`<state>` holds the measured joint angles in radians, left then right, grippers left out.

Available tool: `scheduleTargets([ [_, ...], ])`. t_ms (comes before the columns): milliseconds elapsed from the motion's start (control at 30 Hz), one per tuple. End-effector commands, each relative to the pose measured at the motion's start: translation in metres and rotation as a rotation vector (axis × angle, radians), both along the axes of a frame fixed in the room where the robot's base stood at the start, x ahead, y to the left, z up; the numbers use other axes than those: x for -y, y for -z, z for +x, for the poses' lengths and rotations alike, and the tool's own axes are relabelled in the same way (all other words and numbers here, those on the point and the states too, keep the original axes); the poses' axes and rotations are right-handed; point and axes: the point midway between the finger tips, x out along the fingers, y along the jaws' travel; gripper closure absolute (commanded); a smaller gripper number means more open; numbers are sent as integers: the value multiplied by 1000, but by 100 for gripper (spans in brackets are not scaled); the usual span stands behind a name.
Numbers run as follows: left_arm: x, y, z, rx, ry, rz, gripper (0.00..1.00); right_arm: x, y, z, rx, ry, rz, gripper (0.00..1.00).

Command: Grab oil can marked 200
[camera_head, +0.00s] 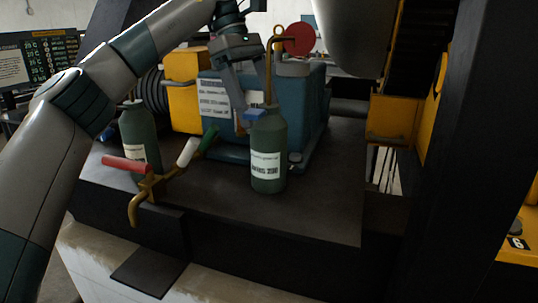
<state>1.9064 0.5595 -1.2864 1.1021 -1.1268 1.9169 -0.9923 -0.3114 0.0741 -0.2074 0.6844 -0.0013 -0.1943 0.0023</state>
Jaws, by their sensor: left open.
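The oil can marked 200 (269,153) is a dark green bottle with a white label on its front. It stands upright on the dark metal bench (320,215), near the middle of the view. My right gripper is not in view.
A brass valve with a red handle (126,165) sits at the bench's front left edge. A dark post is at right. The bench's front right is clear.

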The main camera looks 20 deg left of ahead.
Motion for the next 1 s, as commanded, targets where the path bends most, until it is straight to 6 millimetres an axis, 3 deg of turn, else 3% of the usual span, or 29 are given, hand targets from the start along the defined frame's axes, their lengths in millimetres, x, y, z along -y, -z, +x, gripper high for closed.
scheduleTargets([
  [233,1,4,0,0,1,1,17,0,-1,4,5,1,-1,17],
  [433,10,26,-2,-3,2,3,17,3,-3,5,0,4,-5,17],
  [700,21,51,-4,-1,0,1,17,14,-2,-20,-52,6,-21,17],
  [1000,22,53,-4,0,0,1,17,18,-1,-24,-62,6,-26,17],
])
